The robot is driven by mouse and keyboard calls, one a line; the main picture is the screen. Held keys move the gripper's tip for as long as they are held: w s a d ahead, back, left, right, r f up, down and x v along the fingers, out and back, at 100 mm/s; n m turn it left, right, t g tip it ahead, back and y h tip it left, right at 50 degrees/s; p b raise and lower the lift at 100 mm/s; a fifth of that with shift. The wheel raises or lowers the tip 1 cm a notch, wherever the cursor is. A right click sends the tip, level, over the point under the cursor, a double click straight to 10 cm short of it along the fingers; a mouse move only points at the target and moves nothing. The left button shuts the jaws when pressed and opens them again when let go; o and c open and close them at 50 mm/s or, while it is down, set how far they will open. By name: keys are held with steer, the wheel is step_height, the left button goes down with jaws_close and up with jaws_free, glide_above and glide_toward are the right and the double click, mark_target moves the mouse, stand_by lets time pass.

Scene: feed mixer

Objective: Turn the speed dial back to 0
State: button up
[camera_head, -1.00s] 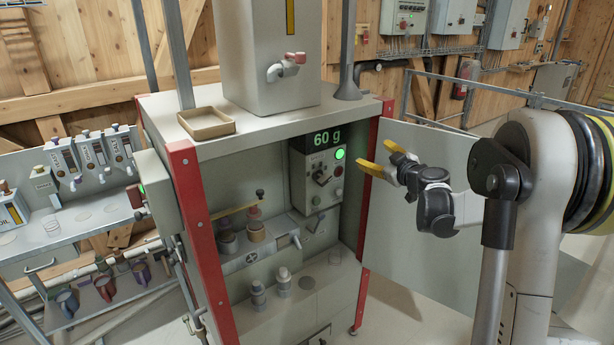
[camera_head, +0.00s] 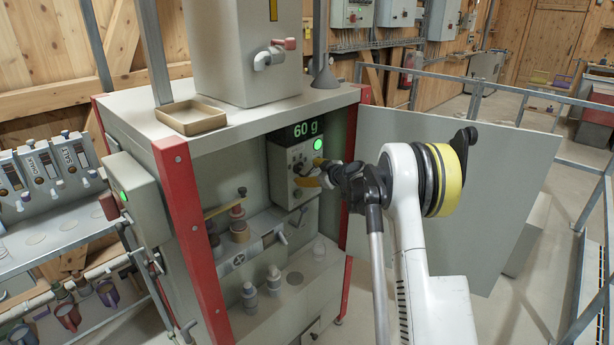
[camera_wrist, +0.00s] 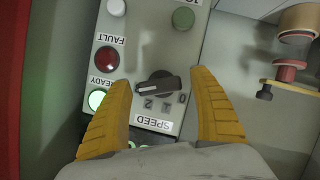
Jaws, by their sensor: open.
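The speed dial (camera_wrist: 160,84) is a dark knob with a raised grip bar, on a grey control panel (camera_wrist: 145,45) seen upside down in the wrist view. The numbers 0, 1 and 2 and the word SPEED are beside it. The bar lies roughly crosswise, with a light mark near its left end, on the side away from the 0. My gripper (camera_wrist: 161,80) is open, its yellow fingers on either side of the dial; contact is not clear. In the head view my gripper (camera_head: 315,174) is in front of the panel and partly hides the dial.
A green READY lamp (camera_wrist: 97,100) glows beside the left finger, near a red FAULT lamp (camera_wrist: 107,59). A display (camera_head: 307,128) above the panel reads 60 g. A red post (camera_head: 357,150) and open grey door (camera_head: 440,180) stand to the right. Jars and a lever are below left.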

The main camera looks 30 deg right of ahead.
steer(key=shift+w+f, duration=0.1)
steer(key=shift+w, duration=0.15)
steer(key=c, duration=1.2)
